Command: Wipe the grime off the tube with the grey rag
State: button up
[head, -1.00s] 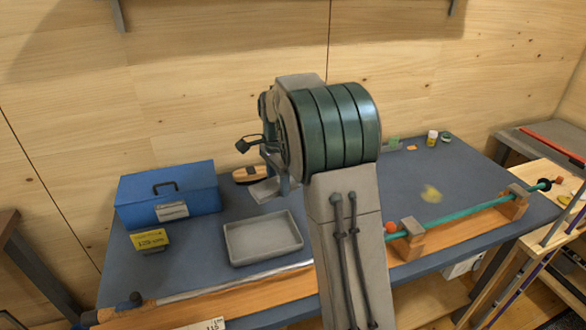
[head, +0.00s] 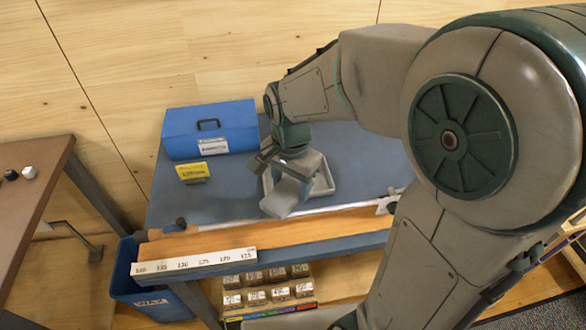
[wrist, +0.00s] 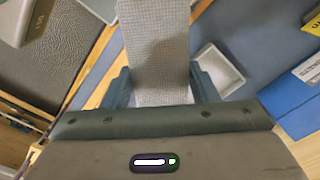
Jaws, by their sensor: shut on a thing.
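My gripper (wrist: 158,84) is shut on the grey rag (wrist: 155,40). In the wrist view the rag is a woven, checked light-grey strip. It passes between both dark fingers and runs out to the top edge. In the head view my gripper (head: 283,168) hangs over the front part of the bench, in front of the grey tray. A pale grey flap below it looks like the rag (head: 284,200). I cannot make out the tube in either view now; my arm covers the right side of the bench in the head view.
The blue bench (head: 215,208) carries a blue toolbox (head: 210,130), a yellow sign (head: 194,172) and a grey tray (head: 325,184). A wooden beam with a number scale (head: 195,262) edges the front. A blue bin (head: 130,285) stands below left, beside a brown table (head: 40,195).

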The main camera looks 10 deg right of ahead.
aim_at(249, 220)
jog(key=shift+f+b, duration=2.9)
jog(key=shift+f, duration=0.8)
jog(key=shift+a+f, duration=0.2)
jog(key=shift+a, duration=0.5)
jog(key=shift+a+f, duration=0.15)
jog(key=shift+a, duration=0.5)
jog(key=shift+c, duration=0.2)
jog(key=shift+s+a, duration=0.1)
jog(key=shift+a, duration=3.65)
jog(key=shift+d, duration=4.75)
jog(key=r+p, duration=0.2)
jog(key=r, duration=0.1)
jog(key=shift+d+r, duration=0.25)
jog(key=shift+d, duration=0.1)
jog(key=shift+r+p, duration=2.05)
jog(key=shift+r, duration=0.35)
jog(key=shift+f, duration=0.1)
